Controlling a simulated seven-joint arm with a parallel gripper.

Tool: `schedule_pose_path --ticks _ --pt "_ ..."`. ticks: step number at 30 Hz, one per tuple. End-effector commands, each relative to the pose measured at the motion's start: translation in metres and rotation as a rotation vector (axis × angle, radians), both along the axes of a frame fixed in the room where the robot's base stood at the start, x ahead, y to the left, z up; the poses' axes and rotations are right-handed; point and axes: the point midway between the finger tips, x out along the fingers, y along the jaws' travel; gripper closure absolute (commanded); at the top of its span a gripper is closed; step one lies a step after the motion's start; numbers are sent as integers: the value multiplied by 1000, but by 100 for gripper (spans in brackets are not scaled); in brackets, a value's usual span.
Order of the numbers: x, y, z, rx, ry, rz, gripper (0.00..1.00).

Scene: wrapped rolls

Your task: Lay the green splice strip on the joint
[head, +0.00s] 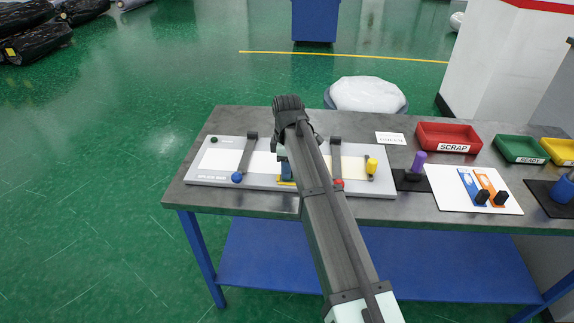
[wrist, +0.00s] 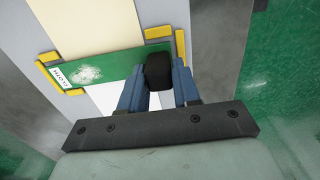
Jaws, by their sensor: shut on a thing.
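The green splice strip (wrist: 118,69) shows in the wrist view, with a white label at its left end and a pale smear on its face. It lies crosswise over the cream web (wrist: 100,22) and the white sheet (wrist: 103,98), between yellow corner guides (wrist: 166,36). The joint beneath it is hidden. My gripper (wrist: 158,84) is shut on the strip's black knob (wrist: 158,66), near its right end. I cannot tell whether the strip is pressed flat on the board. In the head view, my arm hides most of the strip and the middle of the splice board (head: 225,180).
Two dark clamp bars (head: 248,155) cross the board. To the right are a GREEN sign (head: 390,138), a purple-handled tool (head: 418,162), a white plate (head: 450,199) with blue and orange strips, a red SCRAP bin (head: 448,137) and a green bin (head: 519,149).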

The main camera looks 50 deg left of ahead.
Motion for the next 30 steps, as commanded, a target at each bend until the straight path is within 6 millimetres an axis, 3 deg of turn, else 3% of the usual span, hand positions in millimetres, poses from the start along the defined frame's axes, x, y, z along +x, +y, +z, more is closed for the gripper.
schedule_pose_path --ticks 6,7,16,25,30 --pt "0 0 0 0 0 0 100" --pt "0 0 0 0 0 0 67" --pt "0 0 0 0 0 0 39" --pt "0 0 2 0 0 0 39" --pt "0 1 18 0 0 0 39"
